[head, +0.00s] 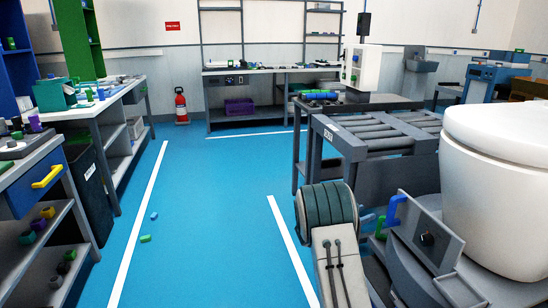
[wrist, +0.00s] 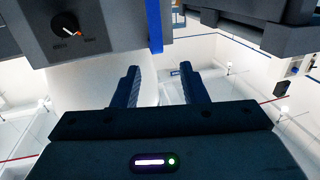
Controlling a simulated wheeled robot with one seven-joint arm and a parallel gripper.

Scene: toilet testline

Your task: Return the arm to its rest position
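My gripper (wrist: 160,76) shows in the wrist view with its two dark fingers apart and nothing between them. A control panel with a knob (wrist: 66,27) and a blue handle (wrist: 155,28) are close to it at the top of that view, with a white surface behind the left finger. In the head view my arm (head: 338,262) reaches up from the bottom centre, left of the grey panel (head: 425,236) with its blue handle (head: 392,210). The gripper is mostly hidden there behind the arm.
A white toilet (head: 495,195) stands at the right beside the panel. A roller conveyor (head: 385,135) lies behind my arm. Workbenches with small parts line the left and back. The blue floor (head: 200,210) at centre left is mostly clear, with small blocks (head: 146,238) on it.

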